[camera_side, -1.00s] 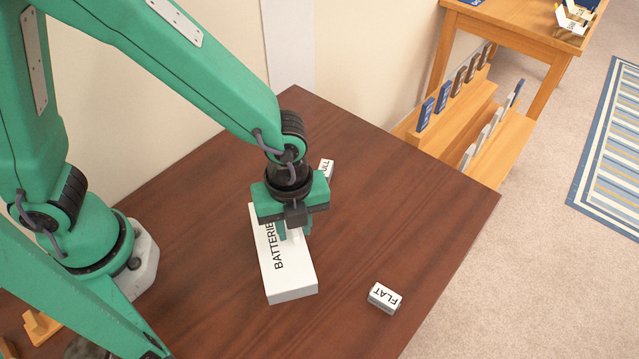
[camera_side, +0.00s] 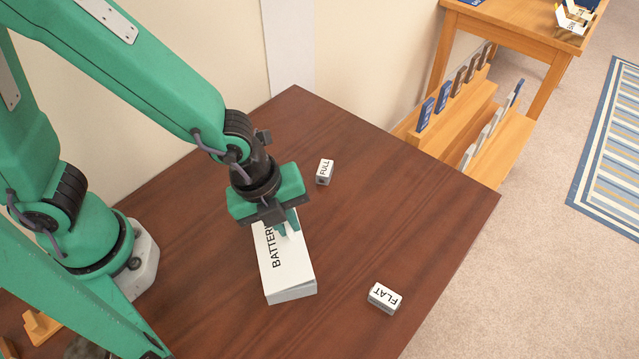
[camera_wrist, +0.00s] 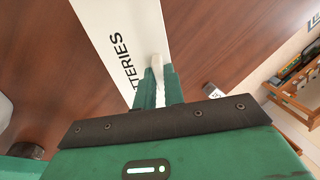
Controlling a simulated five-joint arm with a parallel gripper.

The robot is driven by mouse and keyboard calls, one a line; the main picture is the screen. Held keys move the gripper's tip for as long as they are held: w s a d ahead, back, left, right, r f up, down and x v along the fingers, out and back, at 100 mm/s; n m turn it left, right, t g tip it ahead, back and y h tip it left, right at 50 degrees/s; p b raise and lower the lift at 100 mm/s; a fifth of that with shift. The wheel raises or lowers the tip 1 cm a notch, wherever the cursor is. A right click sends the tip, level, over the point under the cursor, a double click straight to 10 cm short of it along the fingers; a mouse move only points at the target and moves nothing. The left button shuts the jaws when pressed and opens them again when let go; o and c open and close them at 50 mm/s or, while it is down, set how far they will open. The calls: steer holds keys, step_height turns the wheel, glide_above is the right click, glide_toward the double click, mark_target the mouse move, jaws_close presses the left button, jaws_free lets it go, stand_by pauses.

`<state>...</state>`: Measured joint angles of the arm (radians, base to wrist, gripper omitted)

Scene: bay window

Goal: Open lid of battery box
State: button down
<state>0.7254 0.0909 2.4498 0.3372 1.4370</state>
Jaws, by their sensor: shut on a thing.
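The battery box (camera_side: 292,295) is a long white box on the brown table. Its white lid (camera_side: 292,266), lettered BATTERIES, is tilted, with its right side lifted slightly above the box at the near end. My gripper (camera_side: 288,228) is shut on the lid's white handle, over the right part of the lid. In the wrist view the handle (camera_wrist: 157,66) stands between my green fingers (camera_wrist: 160,92), and the lid (camera_wrist: 118,20) runs up to the left. The far end of the box and part of the lettering are hidden behind my gripper.
A small white block marked FULL (camera_side: 325,172) stands behind and right of the box. A block marked FLAT (camera_side: 384,297) lies to its right. The table (camera_side: 400,220) between them is clear. A wooden stepped rack (camera_side: 470,125) stands beyond the table's right edge.

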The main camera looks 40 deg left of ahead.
mark_target(266, 240)
steer(key=shift+s+a+r+t+h, duration=0.2)
steer(key=shift+s+r+t+h, duration=0.2)
steer(key=shift+t+h, duration=0.15)
steer(key=c, duration=1.5)
jaws_free()
steer(key=shift+r, duration=0.15)
steer(key=shift+v, duration=3.75)
